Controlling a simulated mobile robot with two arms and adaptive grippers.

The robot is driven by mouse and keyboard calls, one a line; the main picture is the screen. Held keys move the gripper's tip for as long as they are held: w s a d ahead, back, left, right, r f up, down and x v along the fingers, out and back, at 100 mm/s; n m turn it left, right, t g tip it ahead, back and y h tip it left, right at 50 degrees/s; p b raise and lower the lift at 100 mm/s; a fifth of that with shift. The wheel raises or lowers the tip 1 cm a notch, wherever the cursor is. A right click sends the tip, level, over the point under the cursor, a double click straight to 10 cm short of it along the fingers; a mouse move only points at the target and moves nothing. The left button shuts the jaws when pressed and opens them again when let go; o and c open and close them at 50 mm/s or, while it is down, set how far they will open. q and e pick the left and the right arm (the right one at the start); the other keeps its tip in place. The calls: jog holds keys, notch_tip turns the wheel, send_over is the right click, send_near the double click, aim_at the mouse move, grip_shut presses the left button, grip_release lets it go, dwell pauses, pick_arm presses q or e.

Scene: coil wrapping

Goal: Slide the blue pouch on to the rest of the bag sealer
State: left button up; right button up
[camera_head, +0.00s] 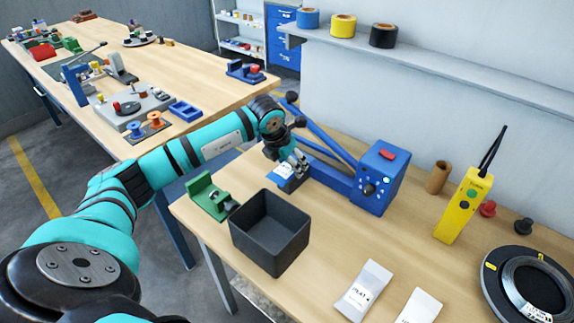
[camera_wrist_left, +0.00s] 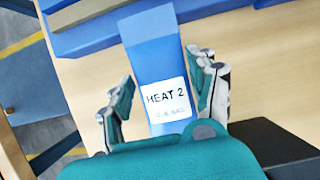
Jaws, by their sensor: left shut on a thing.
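The blue pouch (camera_wrist_left: 155,55) has a white label reading "HEAT 2". My left gripper (camera_wrist_left: 163,82) is shut on it, with one finger along each side. In the head view the pouch (camera_head: 284,170) is small and partly hidden by my left gripper (camera_head: 298,163). The blue bag sealer (camera_head: 378,183) stands on the bench, with a red top button, a dial and raised lever arms. The pouch is at the sealer's left end, beside its low front part. In the wrist view its far end overlaps the sealer's blue edge (camera_wrist_left: 220,25); contact is unclear. My right gripper is out of view.
A black open bin (camera_head: 270,232) and a green fixture (camera_head: 208,197) stand just in front of the sealer. White pouches (camera_head: 365,288) lie at the front. A yellow handheld device (camera_head: 459,205) and a coil (camera_head: 522,287) are at the right.

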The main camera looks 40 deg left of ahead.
pick_arm(q)
jog(key=shift+w+d+f+b, duration=0.1)
jog(key=shift+w+f+b, duration=0.7)
jog(key=shift+f, duration=0.15)
jog(key=shift+w+d+b, duration=0.15)
jog(key=shift+w+b, duration=0.6)
jog(key=shift+w, duration=1.3)
jog(key=o, duration=1.3)
jog(key=shift+o, duration=0.2)
jog(key=v, duration=1.2)
